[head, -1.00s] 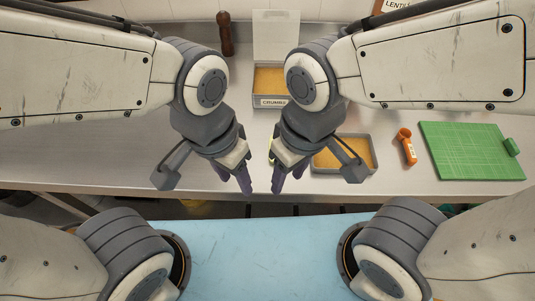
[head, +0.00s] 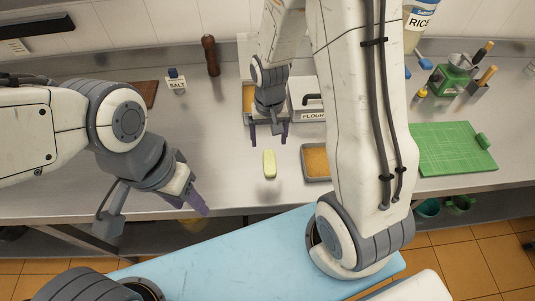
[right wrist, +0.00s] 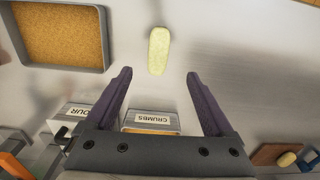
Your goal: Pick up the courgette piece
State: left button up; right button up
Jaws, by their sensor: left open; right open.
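The courgette piece (head: 269,163), a pale green oblong, lies on the steel counter in the head view. It also shows in the right wrist view (right wrist: 159,50), its long side running roughly along the finger direction. My right gripper (head: 268,141) is open and empty above the counter, just behind the piece in the head view. In the right wrist view its purple fingers (right wrist: 159,75) are spread, with the piece beyond the tips, centred between them and untouched. My left gripper (head: 196,200) is open over the counter's front edge, left of the piece.
An open crumb-filled tray (head: 316,161) lies right of the courgette, also in the right wrist view (right wrist: 60,35). The FLOUR container (head: 313,115) and CRUMBS container (right wrist: 152,120) stand behind. A green board (head: 452,147) is farther right. Counter left of the courgette is clear.

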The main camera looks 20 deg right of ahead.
send_over(270, 161)
notch_tip(270, 161, down, 6)
jog(key=shift+d+r+p, duration=0.1)
jog(key=shift+p, duration=0.35)
jog(key=shift+f+p, duration=0.35)
jog(key=shift+f, duration=0.15)
notch_tip(270, 161, down, 3)
jog(key=shift+p, duration=0.7)
jog(key=shift+w+f, duration=0.1)
jog(key=shift+f, duration=0.55)
jog(key=shift+c, duration=0.3)
grip_shut()
jog(key=shift+r, duration=0.2)
